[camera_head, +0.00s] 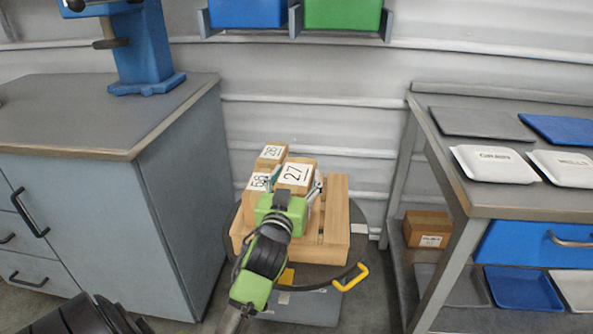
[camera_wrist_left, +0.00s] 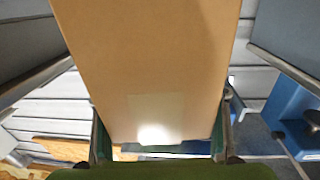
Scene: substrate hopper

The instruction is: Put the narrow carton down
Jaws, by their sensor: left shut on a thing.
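My left gripper (camera_head: 292,192) reaches over a slatted wooden pallet (camera_head: 336,205) in the head view. It is shut on a brown carton (camera_head: 296,174) with a white label reading 27, one finger on each side. In the left wrist view the held carton (camera_wrist_left: 150,65) fills the middle between the fingers (camera_wrist_left: 158,130). The gripper hides the carton's lower part, so I cannot tell whether it touches the pallet. Two more labelled cartons stand close to its left: one marked 68 (camera_head: 257,182) and one behind (camera_head: 271,153). My right gripper is not in view.
The pallet lies on a round dark platform (camera_head: 361,228) with a yellow handle (camera_head: 351,278). A grey cabinet (camera_head: 185,190) stands left. A workbench (camera_head: 440,140) with trays stands right, a small carton (camera_head: 427,229) on its lower shelf. The pallet's right side is bare.

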